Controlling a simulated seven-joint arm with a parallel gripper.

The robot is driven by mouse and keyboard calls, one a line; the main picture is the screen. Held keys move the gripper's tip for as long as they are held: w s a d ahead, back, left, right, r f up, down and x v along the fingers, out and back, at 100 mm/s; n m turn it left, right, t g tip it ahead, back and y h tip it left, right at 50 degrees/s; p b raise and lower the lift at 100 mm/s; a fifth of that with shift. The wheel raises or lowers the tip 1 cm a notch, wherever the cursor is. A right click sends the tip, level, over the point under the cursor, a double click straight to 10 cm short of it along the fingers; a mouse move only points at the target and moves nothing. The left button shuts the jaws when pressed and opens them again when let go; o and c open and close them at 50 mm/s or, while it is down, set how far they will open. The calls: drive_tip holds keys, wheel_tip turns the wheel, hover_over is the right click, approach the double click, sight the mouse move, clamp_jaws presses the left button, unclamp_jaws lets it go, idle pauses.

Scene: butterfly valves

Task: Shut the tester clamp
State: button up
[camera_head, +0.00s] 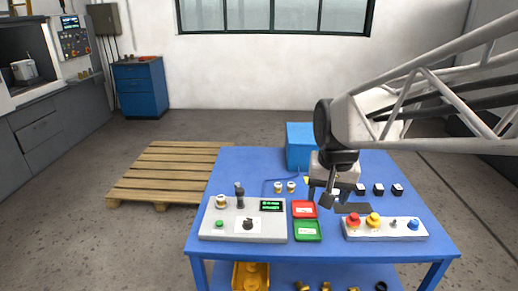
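The tester (270,232) is a light grey box at the front left of the blue table, with a lit green display, a green button and a black knob. On its top, a dark upright part (239,197), which looks like the clamp lever, stands beside a brass and white fitting (221,202). Whether the clamp is open or shut is too small to tell. My gripper (322,198) hangs over the table to the right of the tester, above and behind the trays, apart from the clamp. Its dark fingers are small here, and their opening is unclear.
A red tray (304,209) and a green tray (307,231) lie right of the tester. A button panel (385,230) is at the front right. Two small fittings (284,187) stand behind the tester. A blue box (299,146) stands at the back. The table's back left is clear.

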drive_tip(key=w+a+f+m+g, duration=0.1)
drive_tip(key=w+a+f, duration=0.1)
drive_tip(key=w+a, duration=0.45)
drive_tip(key=w+a+f, duration=0.2)
drive_tip(key=w+a, duration=0.2)
drive_tip(key=w, duration=0.5)
drive_tip(key=m, duration=0.1)
hover_over(240, 190)
drive_tip(key=shift+g, duration=0.4)
drive_tip(key=f, duration=0.7)
drive_tip(key=shift+s+d+f, duration=0.1)
drive_tip(key=shift+d+f, duration=0.2)
drive_tip(key=shift+d, duration=0.1)
drive_tip(key=shift+w+a+f, duration=0.3)
drive_tip(key=shift+a, duration=0.15)
drive_tip(key=shift+f, duration=0.15)
drive_tip(key=shift+f, duration=3.8)
clamp_jaws()
